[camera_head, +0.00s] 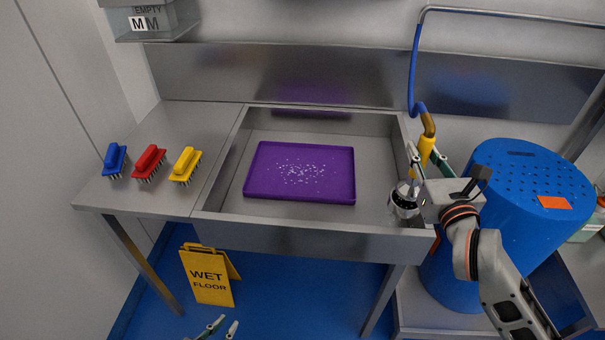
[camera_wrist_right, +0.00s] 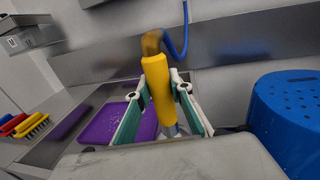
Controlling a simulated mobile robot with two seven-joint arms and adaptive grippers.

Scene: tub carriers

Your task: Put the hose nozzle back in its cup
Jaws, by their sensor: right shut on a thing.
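The hose nozzle (camera_head: 426,147) has a yellow grip, a brown top bend and a silver lower end. It also shows in the right wrist view (camera_wrist_right: 155,92), close to upright. My right gripper (camera_head: 428,160) is shut on its yellow grip, with one finger on each side. The cup (camera_head: 403,207) is a dark, shiny round holder at the sink's front right corner. The nozzle's silver end is at the cup's mouth in the head view; I cannot tell whether it is inside. My left gripper (camera_head: 225,326) is low at the bottom edge, fingertips apart and empty.
A blue hose (camera_head: 412,70) rises from the nozzle to a metal pipe. A purple tray (camera_head: 300,197) with white bits lies in the sink. A blue perforated drum (camera_head: 510,165) stands right. Three brushes (camera_head: 150,160) sit left. A yellow wet-floor sign (camera_head: 208,275) stands below.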

